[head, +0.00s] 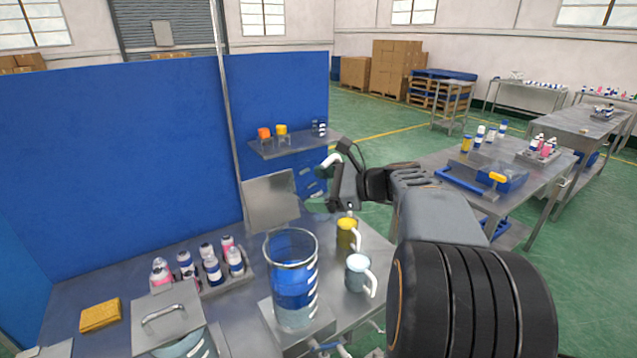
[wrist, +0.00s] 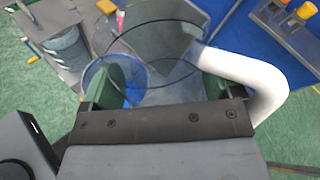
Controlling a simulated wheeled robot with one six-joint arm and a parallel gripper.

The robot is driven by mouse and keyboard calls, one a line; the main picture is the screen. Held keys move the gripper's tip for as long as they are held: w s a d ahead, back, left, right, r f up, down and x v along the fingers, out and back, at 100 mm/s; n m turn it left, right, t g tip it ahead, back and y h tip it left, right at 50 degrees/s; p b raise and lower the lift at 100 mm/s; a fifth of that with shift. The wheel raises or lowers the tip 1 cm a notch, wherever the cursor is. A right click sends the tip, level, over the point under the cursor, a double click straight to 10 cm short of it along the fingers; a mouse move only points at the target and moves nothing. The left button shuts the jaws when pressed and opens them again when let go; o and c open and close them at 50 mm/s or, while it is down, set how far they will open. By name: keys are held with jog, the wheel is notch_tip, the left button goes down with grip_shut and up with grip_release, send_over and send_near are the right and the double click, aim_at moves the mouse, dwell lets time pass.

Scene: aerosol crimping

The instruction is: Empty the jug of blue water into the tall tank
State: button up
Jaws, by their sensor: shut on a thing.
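The tall tank (head: 291,290) is a clear cylinder holding blue water, standing on a metal block on the bench. My gripper (head: 338,188) is above the bench, behind and to the right of the tank in the head view. In the wrist view its green fingers (wrist: 160,92) are shut on the jug (wrist: 160,40), a clear vessel with a thick white handle (wrist: 262,75) on the right. A blue-rimmed round vessel, seemingly the tank, shows through and beside the jug. In the head view only a bit of white handle shows. I cannot tell how much water the jug holds.
Two mugs, one with yellow contents (head: 347,233) and one grey-blue (head: 360,273), stand right of the tank. A blue partition (head: 120,160) stands behind.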

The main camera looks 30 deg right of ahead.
jog(key=f+m+y, duration=0.1)
jog(key=a+m+t+y+p, duration=0.1)
jog(key=m, duration=0.1)
jog(key=shift+s+f, duration=0.15)
jog(key=shift+f, duration=0.2)
jog(key=shift+a+r+m+y+p, duration=0.1)
jog(key=shift+a+m+y+p, duration=0.15)
jog(key=shift+m+y+p, duration=0.25)
jog(key=shift+r+p, duration=1.35)
jog(key=shift+r, duration=0.3)
jog(key=shift+s+d, duration=0.1)
